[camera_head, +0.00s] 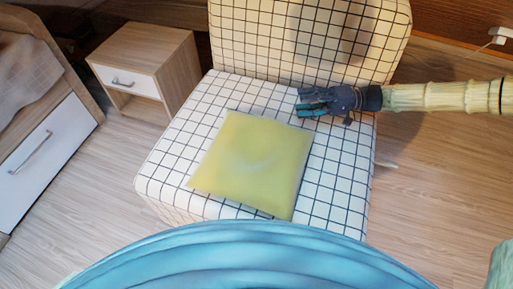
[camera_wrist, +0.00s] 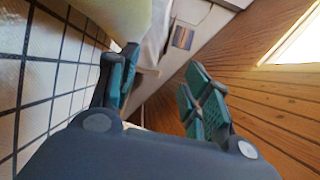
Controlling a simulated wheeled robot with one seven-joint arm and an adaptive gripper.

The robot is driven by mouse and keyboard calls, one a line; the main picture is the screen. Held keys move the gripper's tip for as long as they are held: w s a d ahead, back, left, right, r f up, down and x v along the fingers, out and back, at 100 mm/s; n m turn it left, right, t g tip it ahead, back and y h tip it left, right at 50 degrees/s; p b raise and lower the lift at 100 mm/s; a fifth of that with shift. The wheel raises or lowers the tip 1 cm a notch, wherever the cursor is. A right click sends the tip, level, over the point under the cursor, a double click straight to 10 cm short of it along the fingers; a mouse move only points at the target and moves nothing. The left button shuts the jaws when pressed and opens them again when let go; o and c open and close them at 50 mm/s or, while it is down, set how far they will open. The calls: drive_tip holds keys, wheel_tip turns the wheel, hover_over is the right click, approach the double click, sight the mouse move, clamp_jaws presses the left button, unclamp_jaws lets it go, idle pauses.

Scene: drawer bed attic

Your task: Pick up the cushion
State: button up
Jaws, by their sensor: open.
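The cushion (camera_head: 252,165) is yellow-green and square. It lies flat on the seat of a white chair with a black grid pattern (camera_head: 340,185). My gripper (camera_head: 304,102) is above the right rear part of the seat, beyond the cushion's upper right corner and apart from it. The gripper is open and empty. In the wrist view its two teal-padded fingers (camera_wrist: 160,92) stand apart with nothing between them. A pale yellow rounded surface (camera_wrist: 118,15) at the top of the wrist view is probably the cushion's edge.
The chair's backrest (camera_head: 300,35) rises behind the seat, close to my gripper. A wooden nightstand (camera_head: 150,65) with a white drawer stands at the left. A drawer bed (camera_head: 40,150) is at the far left.

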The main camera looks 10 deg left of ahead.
wheel_tip(320, 180, down, 8)
drive_tip(key=b, duration=0.3)
drive_tip(key=shift+r, duration=0.15)
drive_tip(key=b+x, duration=0.2)
drive_tip(key=x, duration=0.4)
drive_tip(key=shift+s+b, duration=0.15)
drive_tip(key=shift+b, duration=0.15)
drive_tip(key=shift+s+a, duration=0.1)
drive_tip(key=shift+a, duration=0.6)
clamp_jaws()
